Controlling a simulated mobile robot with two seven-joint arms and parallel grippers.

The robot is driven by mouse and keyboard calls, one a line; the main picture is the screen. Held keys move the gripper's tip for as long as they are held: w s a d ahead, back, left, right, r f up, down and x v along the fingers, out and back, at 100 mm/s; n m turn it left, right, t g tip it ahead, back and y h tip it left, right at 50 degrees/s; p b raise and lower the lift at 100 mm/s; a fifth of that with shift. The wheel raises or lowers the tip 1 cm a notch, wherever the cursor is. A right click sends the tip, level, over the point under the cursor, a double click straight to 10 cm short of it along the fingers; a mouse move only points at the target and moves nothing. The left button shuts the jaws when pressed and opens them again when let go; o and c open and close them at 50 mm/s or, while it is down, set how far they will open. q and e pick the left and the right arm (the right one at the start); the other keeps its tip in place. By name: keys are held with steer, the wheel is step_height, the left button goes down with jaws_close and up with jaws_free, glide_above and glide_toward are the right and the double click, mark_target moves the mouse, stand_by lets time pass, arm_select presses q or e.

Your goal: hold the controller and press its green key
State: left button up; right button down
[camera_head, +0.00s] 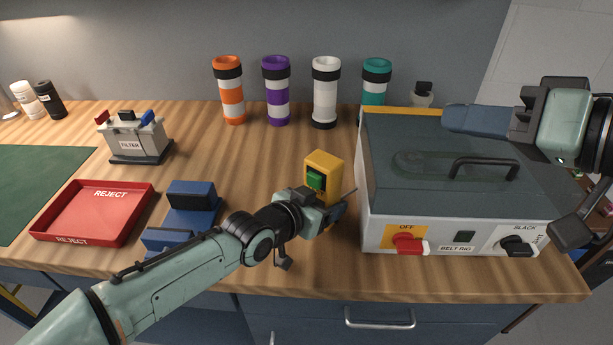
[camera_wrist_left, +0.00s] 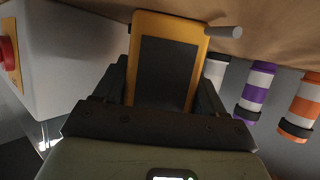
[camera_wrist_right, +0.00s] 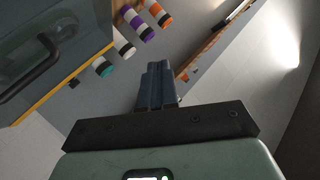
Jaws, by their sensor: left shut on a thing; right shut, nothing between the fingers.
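The controller (camera_head: 324,172) is a yellow box with a green key (camera_head: 316,180) on its front face. My left gripper (camera_head: 328,208) is shut on the controller, which stands upright above the bench. In the left wrist view the controller (camera_wrist_left: 187,25) sits between the two fingers, showing a dark panel; the green key is not visible there. My right gripper (camera_head: 450,118) is shut and empty, above the grey machine, well right of the controller. In the right wrist view its fingers (camera_wrist_right: 157,85) are together with nothing between them.
A grey belt machine (camera_head: 450,190) with a handle, red switch and black knob stands close right of the controller. Several coloured tubes (camera_head: 277,92) stand along the back. A red reject tray (camera_head: 96,212), blue holder (camera_head: 191,203) and filter box (camera_head: 136,138) lie left.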

steer(key=a+f+n+g+h, duration=0.1)
steer(key=a+f+n+h, duration=0.1)
steer(key=a, duration=0.4)
steer(key=a+f+n+g+h, duration=0.1)
steer(key=a+f+n+h, duration=0.2)
steer(key=a, duration=0.3)
steer(key=w+a+f+n+h, duration=0.1)
steer(key=a+f+n+h, duration=0.2)
steer(key=a, duration=0.3)
steer(key=shift+g+h, duration=0.4)
steer(key=shift+h, duration=0.3)
steer(key=shift+w+f, duration=0.2)
glide_toward(306, 184)
steer(key=x, duration=0.4)
steer(key=shift+w+f, duration=0.1)
steer(key=shift+f, duration=0.1)
